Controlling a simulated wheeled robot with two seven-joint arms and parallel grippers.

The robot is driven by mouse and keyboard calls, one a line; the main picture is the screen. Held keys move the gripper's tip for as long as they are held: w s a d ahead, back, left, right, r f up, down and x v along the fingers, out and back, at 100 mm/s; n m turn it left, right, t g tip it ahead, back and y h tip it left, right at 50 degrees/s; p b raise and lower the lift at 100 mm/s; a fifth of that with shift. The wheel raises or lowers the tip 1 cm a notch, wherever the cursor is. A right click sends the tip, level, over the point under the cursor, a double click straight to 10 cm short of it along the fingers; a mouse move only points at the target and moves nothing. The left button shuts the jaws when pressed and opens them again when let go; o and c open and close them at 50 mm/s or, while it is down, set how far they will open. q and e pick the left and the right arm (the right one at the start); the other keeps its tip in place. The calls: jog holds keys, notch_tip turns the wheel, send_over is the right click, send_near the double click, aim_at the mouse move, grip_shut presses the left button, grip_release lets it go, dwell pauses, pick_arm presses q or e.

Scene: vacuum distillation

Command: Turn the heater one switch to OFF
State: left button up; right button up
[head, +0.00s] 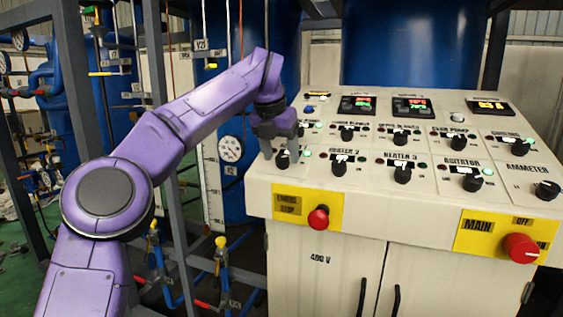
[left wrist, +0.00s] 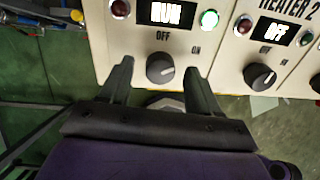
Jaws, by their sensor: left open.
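The heater one switch is a dark round knob (left wrist: 160,68) with a pale pointer line. Its display (left wrist: 166,13) reads RUN, and the green lamp (left wrist: 209,19) beside it is lit. In the head view the knob (head: 283,159) is partly hidden by my left gripper (head: 281,143), at the left end of the panel's lower row. In the left wrist view my left gripper (left wrist: 158,72) is open, with one finger on each side of the knob and visible gaps between.
The heater 2 knob (left wrist: 259,77) is close on the right, under a display (left wrist: 275,32) reading OFF. The control panel (head: 345,190) carries several more knobs, a red emergency stop button (head: 318,218) and a red main switch (head: 521,248). Pipes and frame posts stand left of it.

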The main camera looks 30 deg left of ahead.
pick_arm(q)
jog(key=shift+w+f, duration=0.1)
jog(key=shift+f, duration=0.35)
jog(key=c, duration=1)
jog(key=shift+c, duration=0.2)
